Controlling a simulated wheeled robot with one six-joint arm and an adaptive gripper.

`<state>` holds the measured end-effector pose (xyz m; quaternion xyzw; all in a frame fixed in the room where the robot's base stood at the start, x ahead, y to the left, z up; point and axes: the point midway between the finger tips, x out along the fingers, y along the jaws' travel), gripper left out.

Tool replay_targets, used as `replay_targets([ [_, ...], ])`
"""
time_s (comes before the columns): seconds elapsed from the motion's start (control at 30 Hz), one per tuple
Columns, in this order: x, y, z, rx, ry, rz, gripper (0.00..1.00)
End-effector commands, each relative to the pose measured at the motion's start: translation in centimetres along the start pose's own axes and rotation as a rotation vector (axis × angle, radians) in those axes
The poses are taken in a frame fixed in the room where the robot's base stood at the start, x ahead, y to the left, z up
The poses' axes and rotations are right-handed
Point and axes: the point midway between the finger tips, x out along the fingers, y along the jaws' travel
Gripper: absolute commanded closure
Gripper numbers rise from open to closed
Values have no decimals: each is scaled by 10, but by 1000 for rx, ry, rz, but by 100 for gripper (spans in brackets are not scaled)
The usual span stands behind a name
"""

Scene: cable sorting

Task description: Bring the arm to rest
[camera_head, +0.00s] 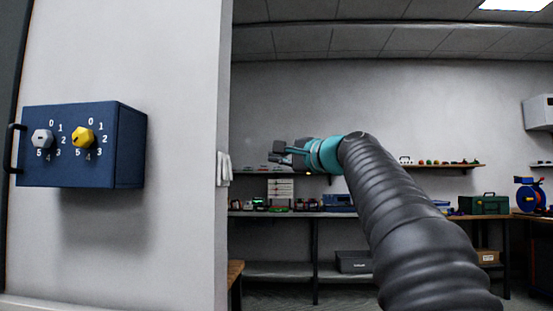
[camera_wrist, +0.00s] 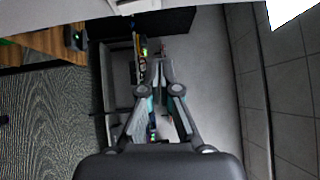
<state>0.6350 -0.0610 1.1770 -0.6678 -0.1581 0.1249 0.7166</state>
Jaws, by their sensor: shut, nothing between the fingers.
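My arm reaches forward and up from the lower right of the head view, with a teal wrist. My gripper (camera_head: 277,156) is at its far end, in mid-air in front of the back wall, small and turned to the left. In the wrist view my gripper (camera_wrist: 160,66) has its fingertips together with nothing held between them. No object touches it in either view.
A blue box (camera_head: 80,145) with a grey knob (camera_head: 42,140) and a yellow knob (camera_head: 83,137) hangs on the near wall at left. A long workbench (camera_head: 270,213) with several items runs along the back. A cable reel (camera_head: 530,195) stands at right. Open room surrounds the gripper.

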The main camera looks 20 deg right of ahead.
Motion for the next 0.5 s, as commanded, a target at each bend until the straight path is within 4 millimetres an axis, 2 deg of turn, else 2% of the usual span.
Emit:
replay_targets([
  [0.23, 0, 0, 0, -1, 0, 2, 100],
  [0.33, -1, 8, 6, -21, 2, 26, 100],
  [0.43, -6, 31, 19, -74, 6, 96, 100],
  [0.5, -14, 57, 33, -134, 6, 169, 100],
])
